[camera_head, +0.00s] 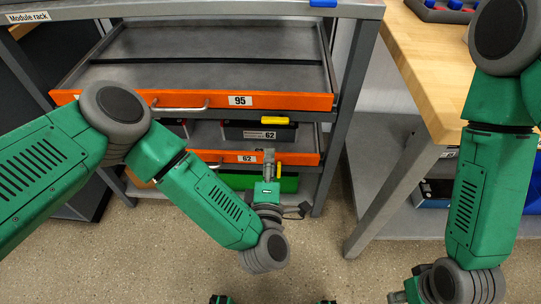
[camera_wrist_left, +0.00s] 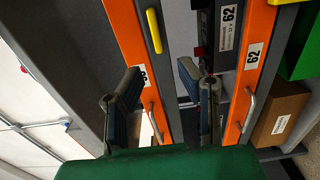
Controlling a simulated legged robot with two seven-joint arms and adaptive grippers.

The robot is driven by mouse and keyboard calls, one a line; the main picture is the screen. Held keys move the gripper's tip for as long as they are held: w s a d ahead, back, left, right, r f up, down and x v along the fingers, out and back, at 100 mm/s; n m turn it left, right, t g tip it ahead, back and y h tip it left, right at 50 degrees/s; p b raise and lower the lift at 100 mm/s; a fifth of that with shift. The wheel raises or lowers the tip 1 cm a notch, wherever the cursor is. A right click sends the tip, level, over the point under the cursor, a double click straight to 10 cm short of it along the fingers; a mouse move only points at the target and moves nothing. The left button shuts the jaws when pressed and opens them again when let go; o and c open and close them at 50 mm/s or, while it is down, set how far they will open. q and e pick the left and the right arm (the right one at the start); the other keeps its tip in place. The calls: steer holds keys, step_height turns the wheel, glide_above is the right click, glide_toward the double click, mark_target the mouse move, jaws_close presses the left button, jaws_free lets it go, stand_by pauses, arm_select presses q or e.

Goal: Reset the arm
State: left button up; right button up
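My left arm comes in from the left and bends back up, with its gripper (camera_head: 268,168) in front of the lower drawer of the module rack. In the left wrist view the two dark fingers of this gripper (camera_wrist_left: 165,100) are spread apart, with nothing between them. They point at the orange drawer fronts; I cannot tell whether they touch. My right arm (camera_head: 465,215) hangs down at the right. Its gripper (camera_head: 398,297) is mostly cut off by the bottom edge, so its opening is hidden.
The upper drawer (camera_head: 240,100), labelled 95, is pulled out and empty. The lower drawer (camera_head: 300,158), labelled 62, holds a dark module (camera_head: 258,133). A yellow piece (camera_head: 274,119) sits below the upper front. A green bin (camera_head: 285,183) stands underneath. A wooden workbench (camera_head: 428,60) stands right.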

stand_by(0.3)
arm_select(q)
steer(key=s+a+f+m+g+h+p, duration=0.25)
steer(key=s+m+g, duration=0.2)
steer(key=m, duration=0.25)
steer(key=s+a+f+m+g+h+p, duration=0.2)
steer(key=s+a+m+g+p, duration=0.15)
steer(key=s+m, duration=0.25)
steer(key=s+a+r+m+g+y+p, duration=0.2)
steer(key=s+a+m+g, duration=0.1)
steer(key=s+a, duration=0.5)
steer(key=s+a+r+m+g+y+p, duration=0.2)
steer(key=s+a+g, duration=0.4)
steer(key=a, duration=0.6)
steer(key=shift+s+m+p, duration=0.4)
steer(key=shift+s+p, duration=0.05)
steer(key=shift+s, duration=0.5)
steer(key=shift+w+d+y, duration=0.1)
steer(key=shift+y, duration=0.15)
